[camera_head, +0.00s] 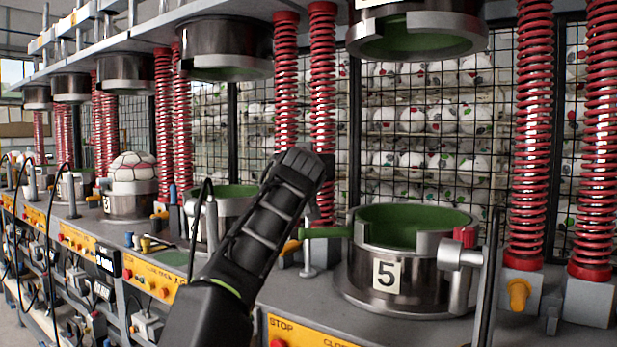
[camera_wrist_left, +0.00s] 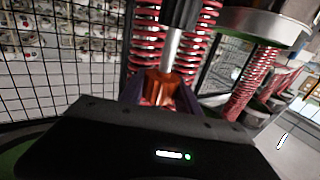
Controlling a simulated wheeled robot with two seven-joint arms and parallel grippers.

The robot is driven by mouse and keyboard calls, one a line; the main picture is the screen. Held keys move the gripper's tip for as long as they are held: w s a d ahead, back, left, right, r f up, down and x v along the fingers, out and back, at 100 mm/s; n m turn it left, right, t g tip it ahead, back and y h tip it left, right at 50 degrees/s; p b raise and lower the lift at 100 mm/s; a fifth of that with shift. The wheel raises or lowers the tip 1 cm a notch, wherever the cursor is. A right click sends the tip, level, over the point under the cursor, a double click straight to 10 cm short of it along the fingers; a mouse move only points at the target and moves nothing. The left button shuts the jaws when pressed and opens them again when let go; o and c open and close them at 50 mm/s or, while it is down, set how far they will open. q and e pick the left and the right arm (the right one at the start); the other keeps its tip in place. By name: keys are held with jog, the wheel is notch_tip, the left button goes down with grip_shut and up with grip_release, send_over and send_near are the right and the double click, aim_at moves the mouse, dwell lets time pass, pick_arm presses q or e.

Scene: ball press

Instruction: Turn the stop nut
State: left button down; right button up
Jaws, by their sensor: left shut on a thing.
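My left gripper (camera_head: 304,168) reaches up between the presses, its fingertips in front of the red springs left of press 5. In the left wrist view, the left gripper (camera_wrist_left: 160,98) is shut on an orange-brown stop nut (camera_wrist_left: 159,86), below a silver rod (camera_wrist_left: 173,48) with red springs behind it. In the head view the gripper hides this nut. Press 5 has a round steel lower mould (camera_head: 425,275) with a green lining, standing open below its upper mould (camera_head: 418,35). My right gripper is not in view.
A silver clamp with a red knob (camera_head: 465,237) sits right of the press 5 mould, and a green handle (camera_head: 326,232) juts left from it. A black mesh fence (camera_head: 436,160) stands behind, with balls on shelves beyond. More presses line the left, one holding a white ball (camera_head: 133,167).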

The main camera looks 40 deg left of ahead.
pick_arm(q)
jog(key=shift+w+d+f+n+g+y, duration=0.1)
jog(key=shift+f+n+g+y, duration=0.25)
jog(key=shift+y, duration=0.15)
jog(key=shift+r+n+g+y, duration=0.1)
jog(key=shift+n+g+y, duration=0.25)
jog(key=shift+y, duration=0.15)
jog(key=shift+r+n+g+y, duration=0.1)
jog(key=shift+n+g+y, duration=0.3)
jog(key=shift+n+y, duration=0.1)
jog(key=shift+r+n+g+y+p, duration=0.1)
jog(key=shift+n+g+y+p, duration=0.8)
jog(key=shift+g, duration=0.2)
jog(key=shift+n+g+y+p, duration=0.3)
jog(key=shift+n+g, duration=0.1)
jog(key=shift+g, duration=0.1)
jog(key=c, duration=1.3)
grip_release()
jog(key=o, duration=0.4)
jog(key=shift+s, duration=0.2)
